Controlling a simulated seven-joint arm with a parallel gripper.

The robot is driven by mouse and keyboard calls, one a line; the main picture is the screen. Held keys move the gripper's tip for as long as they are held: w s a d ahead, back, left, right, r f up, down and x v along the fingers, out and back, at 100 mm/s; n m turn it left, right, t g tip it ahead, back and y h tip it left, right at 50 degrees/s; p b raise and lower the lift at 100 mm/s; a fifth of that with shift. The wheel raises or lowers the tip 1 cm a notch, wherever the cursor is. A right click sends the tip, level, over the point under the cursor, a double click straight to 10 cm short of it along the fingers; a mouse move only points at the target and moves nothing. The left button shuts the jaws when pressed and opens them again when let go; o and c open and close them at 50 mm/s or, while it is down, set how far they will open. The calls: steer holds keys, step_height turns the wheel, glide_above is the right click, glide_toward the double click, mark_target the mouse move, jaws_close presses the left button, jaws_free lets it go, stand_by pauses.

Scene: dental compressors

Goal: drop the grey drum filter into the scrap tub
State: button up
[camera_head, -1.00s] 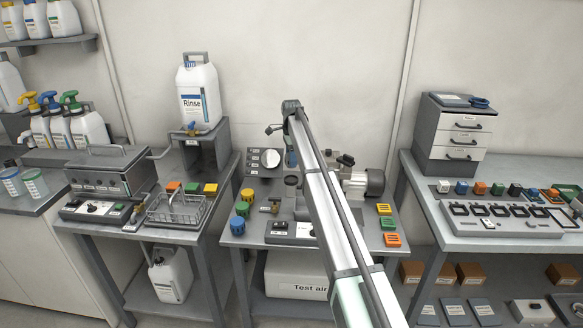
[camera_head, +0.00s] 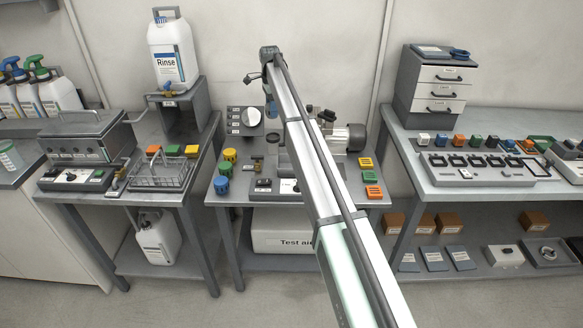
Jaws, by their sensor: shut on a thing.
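My gripper (camera_head: 271,122) points down over the back of the middle bench, left of my arm link. It is small and partly hidden in the picture. It is shut on what looks like the grey drum filter (camera_head: 272,138), a small dark grey cylinder beside the compressor. Whether the filter is clear of the parts below it, I cannot tell. I cannot make out a scrap tub with certainty. A grey open container (camera_head: 545,257) stands on the lower right shelf.
Yellow (camera_head: 229,155), green (camera_head: 224,167) and blue (camera_head: 222,187) drums stand at the middle bench's left edge. A compressor motor (camera_head: 346,137) is right of my arm. A wire basket (camera_head: 160,176) and the Rinse canister (camera_head: 173,55) are left. Gaps separate the benches.

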steer(key=shift+s, duration=0.1)
steer(key=s+d+f, duration=0.8)
steer(key=s+d, duration=0.2)
steer(key=s, duration=0.3)
steer(key=shift+w+d+f, duration=0.1)
steer(key=shift+w+f, duration=0.05)
steer(key=shift+f, duration=1.4)
steer(key=shift+w+f, duration=0.1)
steer(key=shift+f, duration=1.45)
steer(key=o, duration=1.1)
step_height(320, 180, up, 14)
steer(key=shift+f, duration=0.1)
